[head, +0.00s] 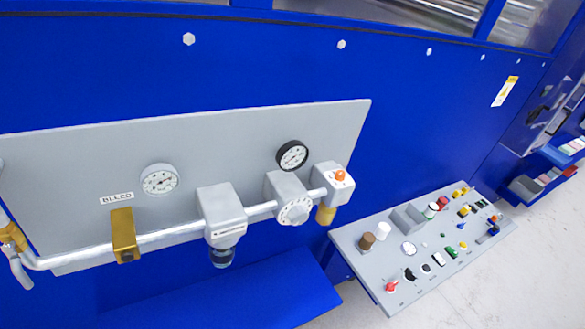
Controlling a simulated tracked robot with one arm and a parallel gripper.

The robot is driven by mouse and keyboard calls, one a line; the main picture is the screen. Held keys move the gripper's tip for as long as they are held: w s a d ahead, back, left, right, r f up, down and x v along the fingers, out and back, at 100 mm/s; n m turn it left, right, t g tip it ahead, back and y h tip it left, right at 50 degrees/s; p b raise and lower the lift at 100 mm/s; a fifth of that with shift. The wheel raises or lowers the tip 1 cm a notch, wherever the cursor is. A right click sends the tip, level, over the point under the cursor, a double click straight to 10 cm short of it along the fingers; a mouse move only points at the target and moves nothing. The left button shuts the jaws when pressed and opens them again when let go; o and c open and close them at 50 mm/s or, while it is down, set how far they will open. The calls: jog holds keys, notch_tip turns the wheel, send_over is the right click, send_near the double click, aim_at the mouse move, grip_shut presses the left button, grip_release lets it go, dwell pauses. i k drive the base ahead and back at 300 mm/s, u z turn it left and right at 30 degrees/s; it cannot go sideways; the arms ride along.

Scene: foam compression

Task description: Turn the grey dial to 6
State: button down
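A round light grey dial (296,211) with marks around its rim sits on the front of a grey housing (284,186) on the pipe. The marks are too small to read, so its setting cannot be told. A black-rimmed gauge (292,156) is just above it, and a white gauge (160,179) is further left. My gripper is not in view.
The pipe (85,255) runs along a grey backplate (60,160) on a blue machine wall, with a brass block (124,235) under a BLEED label and a grey regulator box (221,212). A control panel (345,240) with several knobs and buttons stands lower right. Floor is clear at right.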

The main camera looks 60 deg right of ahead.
aim_at(297, 214)
jog(key=z, duration=0.25)
jog(key=k, duration=0.65)
jog(key=z, duration=0.5)
jog(key=i, duration=0.75)
jog(key=z, duration=0.05)
